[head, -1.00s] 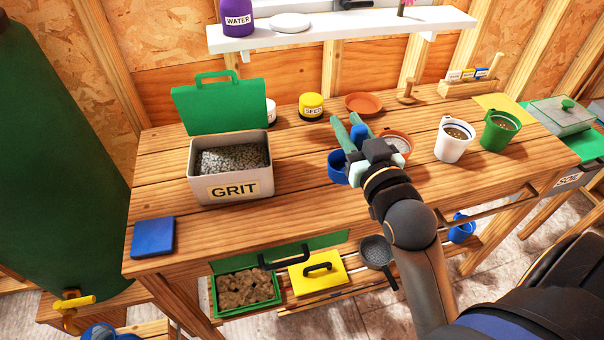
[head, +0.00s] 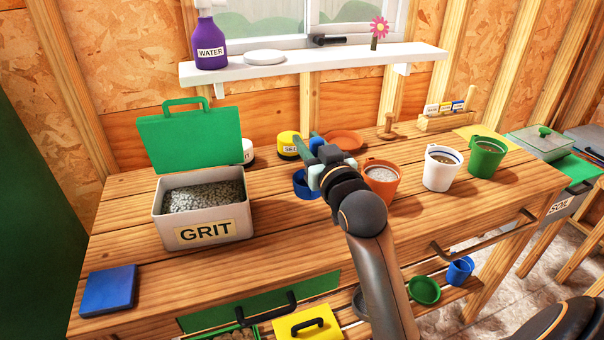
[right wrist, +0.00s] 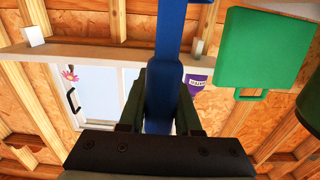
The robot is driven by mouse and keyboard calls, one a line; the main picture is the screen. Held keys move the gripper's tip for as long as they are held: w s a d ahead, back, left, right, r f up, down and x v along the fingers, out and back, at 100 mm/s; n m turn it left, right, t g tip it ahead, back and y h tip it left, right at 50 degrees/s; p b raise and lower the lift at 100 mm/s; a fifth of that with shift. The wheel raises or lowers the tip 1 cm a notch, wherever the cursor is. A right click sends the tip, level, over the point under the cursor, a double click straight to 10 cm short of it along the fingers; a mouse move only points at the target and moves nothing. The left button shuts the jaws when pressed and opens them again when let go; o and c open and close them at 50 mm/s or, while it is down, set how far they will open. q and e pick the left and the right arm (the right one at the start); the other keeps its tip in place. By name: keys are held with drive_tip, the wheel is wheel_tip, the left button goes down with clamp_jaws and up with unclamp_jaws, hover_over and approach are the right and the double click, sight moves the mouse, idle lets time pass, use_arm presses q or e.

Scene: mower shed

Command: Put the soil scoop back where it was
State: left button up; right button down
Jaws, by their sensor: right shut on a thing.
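My right gripper (head: 325,165) is shut on a blue scoop, gripped by its handle. The scoop's round blue cup (head: 305,184) shows just left of and below the fingers, over the bench top; I cannot tell whether it touches the wood. In the right wrist view the blue handle (right wrist: 166,75) runs between the two fingers. The scoop has no readable label. A grey bin marked SOIL (head: 562,206) stands at the right, beyond the bench end. My left gripper is not in view.
The open GRIT box (head: 200,232) stands left of the scoop. A terracotta pot (head: 381,188), a white pot (head: 441,170) and a green pot (head: 487,160) stand to its right. A green scoop (head: 424,290) and a blue cup (head: 460,270) show lower down.

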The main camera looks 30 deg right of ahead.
drive_tip(key=w+f+b, duration=0.1)
drive_tip(key=w+f, duration=0.2)
drive_tip(key=f, duration=0.5)
drive_tip(key=shift+w+d+b, duration=0.3)
drive_tip(key=shift+w+d, duration=0.05)
drive_tip(key=shift+d, duration=0.1)
drive_tip(key=c, duration=0.6)
unclamp_jaws()
drive_tip(key=shift+f, duration=0.15)
approach(301, 189)
drive_tip(key=w+d, duration=0.1)
drive_tip(key=w+d+r, duration=0.1)
drive_tip(key=w+d, duration=0.1)
drive_tip(key=shift+w+d, duration=0.2)
drive_tip(key=shift+d, duration=0.05)
